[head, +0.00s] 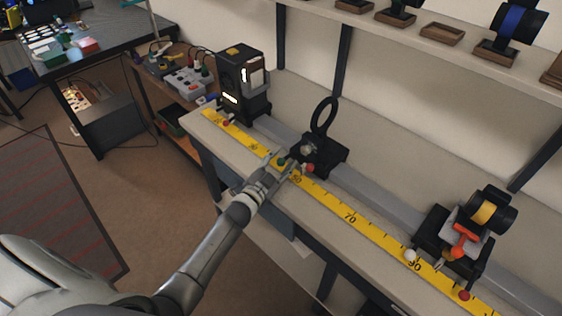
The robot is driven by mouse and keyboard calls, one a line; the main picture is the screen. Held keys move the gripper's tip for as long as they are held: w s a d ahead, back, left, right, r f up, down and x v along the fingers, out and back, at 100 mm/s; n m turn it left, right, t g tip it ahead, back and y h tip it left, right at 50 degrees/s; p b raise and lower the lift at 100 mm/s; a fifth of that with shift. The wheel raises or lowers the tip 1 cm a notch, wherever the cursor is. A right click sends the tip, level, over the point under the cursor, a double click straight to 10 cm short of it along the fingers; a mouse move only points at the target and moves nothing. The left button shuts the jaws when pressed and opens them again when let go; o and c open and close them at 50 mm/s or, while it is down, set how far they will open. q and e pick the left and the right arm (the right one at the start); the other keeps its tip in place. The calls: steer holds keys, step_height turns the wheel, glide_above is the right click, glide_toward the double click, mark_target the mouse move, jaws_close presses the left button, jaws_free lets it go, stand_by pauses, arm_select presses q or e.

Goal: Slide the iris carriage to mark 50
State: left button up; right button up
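The iris carriage, which I take to be the black block with an upright dark ring (321,150), sits on the grey rail in the middle of the bench. A silvery knob and a small red knob show at its front. The yellow scale (340,211) runs along the bench in front of it, with a figure that looks like 50 near the carriage's front. My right gripper is out of view.
A black lamp housing (242,84) stands at the rail's far left end. Another carriage with a yellow-banded lens and orange knob (465,240) stands at the right, near 90. The rail (375,194) between it and the middle carriage is clear. A shelf (425,58) hangs above.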

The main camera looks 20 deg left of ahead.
arm_select(q)
steer(key=shift+s+f, duration=0.1)
steer(key=shift+s, duration=0.2)
steer(key=s+a, duration=0.1)
steer(key=s, duration=1)
steer(key=shift+s+a, duration=0.15)
steer(key=shift+a, duration=0.05)
steer(key=s+f+n+g+y, duration=0.1)
steer(key=s+f+g, duration=0.25)
steer(key=f, duration=0.55)
steer(key=s+d+f+n+g, duration=0.1)
steer(key=s+f+n+g, duration=0.1)
steer(key=s+f, duration=0.5)
steer(key=s+f+n+g+y, duration=0.1)
steer(key=s+f+g, duration=0.1)
steer(key=f, duration=0.9)
steer(key=s+d+f+g, duration=0.1)
steer(key=s+f+g, duration=0.3)
steer(key=s+f, duration=0.4)
steer(key=s+d+f+n+g, duration=0.1)
steer(key=s+f+g, duration=0.4)
steer(key=s, duration=1.7)
step_height(320, 180, down, 3)
steer(key=shift+s+d+f+n, duration=0.15)
steer(key=shift+s+d+n, duration=0.15)
steer(key=shift+d, duration=0.4)
